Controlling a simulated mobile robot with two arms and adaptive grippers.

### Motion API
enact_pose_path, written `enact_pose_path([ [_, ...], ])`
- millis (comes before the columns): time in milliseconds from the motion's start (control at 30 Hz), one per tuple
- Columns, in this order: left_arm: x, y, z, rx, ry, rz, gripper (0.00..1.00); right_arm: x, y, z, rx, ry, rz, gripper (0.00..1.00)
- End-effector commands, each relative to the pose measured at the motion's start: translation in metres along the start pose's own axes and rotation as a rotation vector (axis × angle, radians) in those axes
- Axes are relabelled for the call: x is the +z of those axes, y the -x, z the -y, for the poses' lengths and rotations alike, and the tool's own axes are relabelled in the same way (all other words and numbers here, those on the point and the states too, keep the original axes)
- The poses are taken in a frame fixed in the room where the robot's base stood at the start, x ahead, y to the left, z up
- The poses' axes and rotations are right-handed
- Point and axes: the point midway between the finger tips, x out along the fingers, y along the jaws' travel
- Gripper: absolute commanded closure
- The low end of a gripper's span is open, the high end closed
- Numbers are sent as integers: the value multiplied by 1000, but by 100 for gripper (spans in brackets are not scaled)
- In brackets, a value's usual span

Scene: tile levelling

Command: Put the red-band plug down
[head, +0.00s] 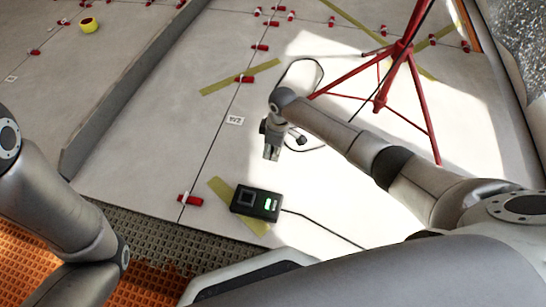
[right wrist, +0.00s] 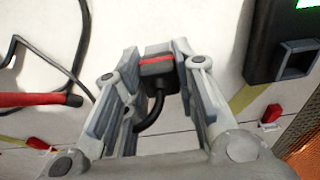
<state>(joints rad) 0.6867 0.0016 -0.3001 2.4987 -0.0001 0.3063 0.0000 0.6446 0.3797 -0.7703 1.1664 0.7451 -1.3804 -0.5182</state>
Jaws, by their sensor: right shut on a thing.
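The red-band plug (right wrist: 157,68) is a dark block with a red stripe across it. It sits between the fingertips of my right gripper (right wrist: 156,80) in the right wrist view, and a black cable curves away from it. In the head view the right gripper (head: 271,152) points down above the pale tiled floor, behind the black box. The plug is hard to make out there. The black box (head: 256,204) has a square socket and a lit green display; it also shows in the right wrist view (right wrist: 262,45). Only my left arm's links show, not its gripper.
A red tripod (head: 380,100) stands behind and right of the right gripper. A loose black cable (head: 318,70) loops near it. Red tile clips (head: 190,200) line the joints. A yellow tape roll (head: 89,25) lies far left.

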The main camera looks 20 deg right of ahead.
Motion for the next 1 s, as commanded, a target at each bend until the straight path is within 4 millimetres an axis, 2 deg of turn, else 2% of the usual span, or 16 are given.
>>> enact_pose_path([
  [33,-6,2,-2,4,-1,-15,100,1,-7,-3,1,-2,0,100],
  [200,-10,20,-5,2,-1,-10,100,4,-32,-2,0,-1,1,100],
  [633,-10,20,-5,3,-1,-10,100,4,-36,-2,0,0,-1,100],
  [667,-10,20,-5,3,-1,-10,100,4,-36,-2,0,0,-1,73],
  [700,-10,19,-5,3,-1,-10,100,4,-36,-2,1,0,-1,67],
  [833,-10,19,-5,3,0,-10,100,4,-36,-2,1,0,0,52],
  [1000,-10,19,-5,3,0,-10,100,5,-36,-2,1,-1,0,52],
])
